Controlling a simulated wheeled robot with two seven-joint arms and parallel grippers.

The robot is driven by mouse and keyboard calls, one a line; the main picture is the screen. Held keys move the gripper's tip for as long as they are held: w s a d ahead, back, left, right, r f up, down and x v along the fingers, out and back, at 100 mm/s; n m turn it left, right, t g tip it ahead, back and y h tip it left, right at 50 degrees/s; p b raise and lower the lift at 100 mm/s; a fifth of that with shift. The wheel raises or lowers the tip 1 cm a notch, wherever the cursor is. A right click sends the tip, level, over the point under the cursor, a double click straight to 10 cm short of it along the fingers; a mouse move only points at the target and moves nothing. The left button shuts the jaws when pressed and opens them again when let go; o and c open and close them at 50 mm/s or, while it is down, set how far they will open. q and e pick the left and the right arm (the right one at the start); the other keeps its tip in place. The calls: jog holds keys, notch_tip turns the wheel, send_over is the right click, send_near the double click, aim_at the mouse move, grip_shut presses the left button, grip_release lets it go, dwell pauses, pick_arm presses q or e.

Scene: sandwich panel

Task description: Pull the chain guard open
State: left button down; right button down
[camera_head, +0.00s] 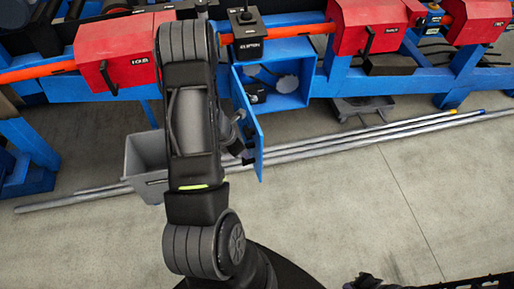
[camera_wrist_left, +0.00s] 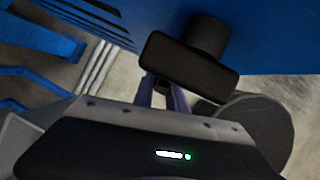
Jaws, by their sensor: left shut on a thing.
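The chain guard is a blue hinged door (camera_head: 246,112), swung out from a blue box (camera_head: 285,90) on the machine. The box's inside shows, with dark and grey parts in it. In the left wrist view the guard (camera_wrist_left: 265,30) is a blue panel with a black handle (camera_wrist_left: 190,66) standing out from it. My left gripper (camera_wrist_left: 164,82) is shut on this handle, its two narrow fingers reaching up to it. In the head view my left gripper (camera_head: 242,148) is at the guard's outer side, partly hidden by my arm. My right gripper is not clearly seen.
A grey bin (camera_head: 145,165) stands on the floor left of my arm. Long grey pipes (camera_head: 345,137) lie across the floor. Red machine covers (camera_head: 368,24) and an orange bar (camera_head: 47,70) run above the box. The concrete floor at the right (camera_head: 400,190) is clear.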

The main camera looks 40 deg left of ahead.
pick_arm(q)
jog(key=shift+s+a+b, duration=0.3)
jog(key=shift+s+a, duration=1.5)
jog(key=shift+s, duration=0.1)
jog(key=c, duration=1.4)
grip_release()
jog(key=shift+r, duration=0.1)
jog(key=p+v, duration=0.2)
jog(key=v, duration=0.5)
jog(key=shift+r, duration=0.25)
jog(key=shift+s, duration=0.15)
